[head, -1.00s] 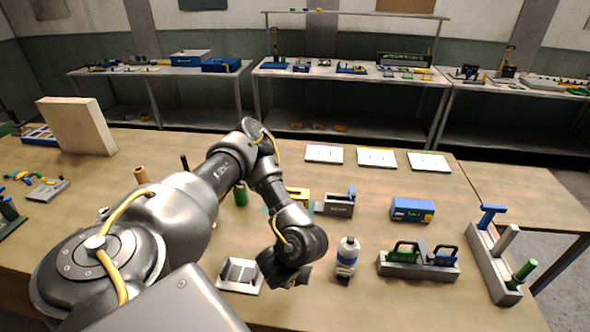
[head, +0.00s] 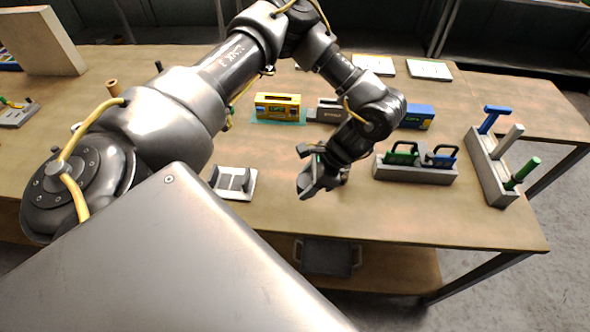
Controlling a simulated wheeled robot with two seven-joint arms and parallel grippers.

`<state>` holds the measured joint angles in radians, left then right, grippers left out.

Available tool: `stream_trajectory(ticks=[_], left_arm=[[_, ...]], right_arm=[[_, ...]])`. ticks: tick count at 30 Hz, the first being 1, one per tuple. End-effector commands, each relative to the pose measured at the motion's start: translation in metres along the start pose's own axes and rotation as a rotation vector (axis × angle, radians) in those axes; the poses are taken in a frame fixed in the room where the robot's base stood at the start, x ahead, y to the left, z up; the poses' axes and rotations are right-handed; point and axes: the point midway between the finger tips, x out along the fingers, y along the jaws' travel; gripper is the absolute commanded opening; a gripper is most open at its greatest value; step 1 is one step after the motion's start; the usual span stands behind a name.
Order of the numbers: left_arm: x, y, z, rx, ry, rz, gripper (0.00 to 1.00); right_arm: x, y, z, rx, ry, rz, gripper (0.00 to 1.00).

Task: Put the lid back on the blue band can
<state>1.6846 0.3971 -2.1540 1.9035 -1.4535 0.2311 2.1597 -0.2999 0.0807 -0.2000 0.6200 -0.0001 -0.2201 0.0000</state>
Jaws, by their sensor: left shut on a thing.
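My left gripper (head: 308,184) is low over the middle of the workbench and points down and to the left. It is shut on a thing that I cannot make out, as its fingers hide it. The can with the blue band, seen upright a second ago, is now almost wholly hidden behind my left gripper and wrist. I cannot tell whether gripper and can touch. I cannot make out the lid anywhere. My right gripper is not in view.
A grey tray (head: 250,191) lies left of the gripper. A grey holder with green and blue handles (head: 415,174) and a rack with upright pegs (head: 486,172) stand to the right. A yellow box (head: 277,106) is behind. The bench's front strip (head: 400,220) is clear.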

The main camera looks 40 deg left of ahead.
Motion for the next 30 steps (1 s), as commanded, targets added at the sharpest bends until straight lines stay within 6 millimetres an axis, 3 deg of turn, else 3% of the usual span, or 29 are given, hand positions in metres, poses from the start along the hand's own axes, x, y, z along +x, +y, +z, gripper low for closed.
stream_trajectory(ticks=[1,6,9,15,23,30], left_arm=[[-0.001,0.007,-0.01,-0.148,0.007,0.087,0.31],[-0.034,0.032,-0.015,-0.499,0.004,0.294,0.31],[-0.048,0.042,-0.015,-0.616,0.002,0.36,0.31],[-0.062,0.05,-0.014,-0.717,-0.001,0.414,0.31],[-0.063,0.051,-0.014,-0.723,-0.003,0.416,0.31],[-0.062,0.051,-0.013,-0.723,-0.003,0.416,0.31]], right_arm=[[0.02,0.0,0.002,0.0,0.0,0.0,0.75],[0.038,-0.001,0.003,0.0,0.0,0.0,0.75],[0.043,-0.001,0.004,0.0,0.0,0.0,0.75],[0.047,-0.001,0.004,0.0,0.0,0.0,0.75],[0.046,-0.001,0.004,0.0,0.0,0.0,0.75],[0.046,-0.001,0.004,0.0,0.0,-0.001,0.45]])
